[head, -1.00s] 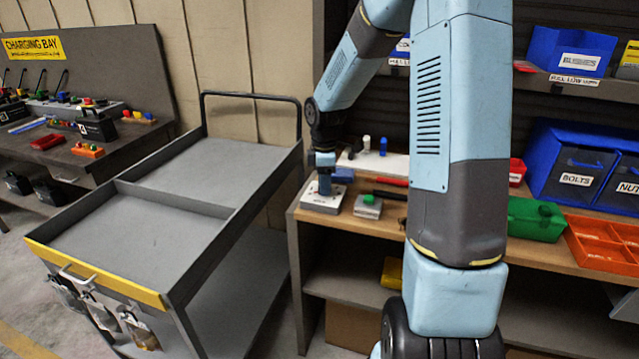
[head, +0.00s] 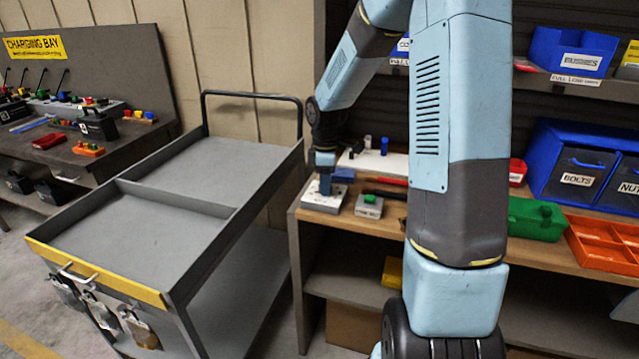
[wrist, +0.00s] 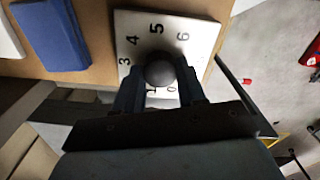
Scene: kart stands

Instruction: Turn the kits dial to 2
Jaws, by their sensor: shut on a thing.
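The kits dial is a pale plate (wrist: 200,45) with a dark round knob (wrist: 160,70) in the wrist view. The 2 is hidden, and I cannot make out a pointer mark. My gripper (wrist: 160,88) is shut on the knob, one finger on each side. In the head view my gripper (head: 325,186) reaches down onto the dial plate (head: 316,203) at the bench's left front corner, and the knob is hidden there.
A small block with a green button (head: 369,206) stands just right of the dial. A blue block (head: 343,175) lies behind it; it also shows in the wrist view (wrist: 50,30). A grey cart (head: 215,165) stands left of the wooden bench (head: 390,232).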

